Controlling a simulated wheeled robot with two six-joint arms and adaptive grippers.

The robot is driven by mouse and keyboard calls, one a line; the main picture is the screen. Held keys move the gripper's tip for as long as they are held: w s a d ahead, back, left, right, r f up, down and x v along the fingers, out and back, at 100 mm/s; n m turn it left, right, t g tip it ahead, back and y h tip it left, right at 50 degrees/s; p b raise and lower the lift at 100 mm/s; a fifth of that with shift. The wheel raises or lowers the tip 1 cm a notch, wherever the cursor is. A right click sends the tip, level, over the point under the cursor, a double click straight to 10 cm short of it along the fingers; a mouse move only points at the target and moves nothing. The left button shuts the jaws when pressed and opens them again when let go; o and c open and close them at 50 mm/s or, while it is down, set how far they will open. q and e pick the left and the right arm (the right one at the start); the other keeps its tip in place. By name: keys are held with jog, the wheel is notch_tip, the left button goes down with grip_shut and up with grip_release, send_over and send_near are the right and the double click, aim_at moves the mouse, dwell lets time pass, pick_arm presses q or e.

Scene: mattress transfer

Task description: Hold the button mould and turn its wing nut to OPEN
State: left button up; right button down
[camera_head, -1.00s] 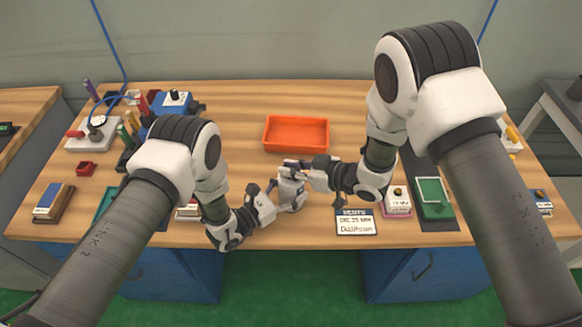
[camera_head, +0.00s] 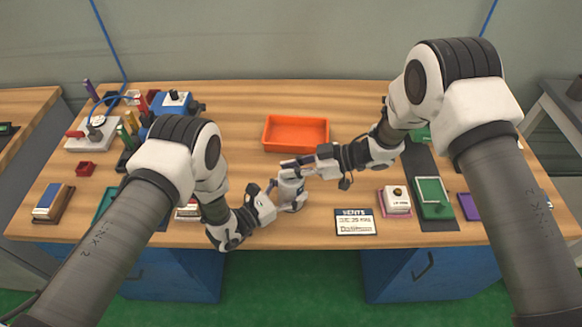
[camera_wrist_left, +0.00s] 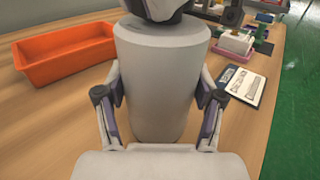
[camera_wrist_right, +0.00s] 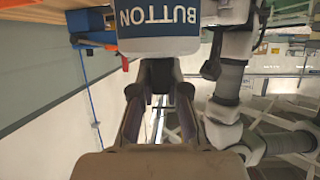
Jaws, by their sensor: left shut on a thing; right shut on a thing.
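The button mould is a pale grey, upright cylindrical body (camera_head: 292,196) at the middle front of the table. In the left wrist view its smooth grey body (camera_wrist_left: 155,70) stands between the two fingers of my left gripper (camera_wrist_left: 157,105), which is shut on it from the left. In the right wrist view its blue-and-white BUTTON label (camera_wrist_right: 158,20) shows at the top. My right gripper (camera_head: 296,167) reaches in from the right and is shut at the mould's top. The wing nut is hidden by the right fingers, so its turn cannot be read.
An empty orange tray (camera_head: 296,133) lies behind the mould. A printed card (camera_head: 356,222) lies to the right, with a white-topped block (camera_head: 396,200) and a green tray (camera_head: 433,197) beyond it. Blue and white devices (camera_head: 172,102) stand at the back left.

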jog(key=shift+w, duration=0.1)
jog(key=c, duration=1.2)
grip_release()
jog(key=shift+o, duration=0.2)
jog(key=shift+d, duration=0.1)
jog(key=v, duration=1.2)
jog(key=shift+r, duration=0.1)
pick_arm(q)
jog(key=o, duration=1.8)
jog(key=shift+o, duration=0.2)
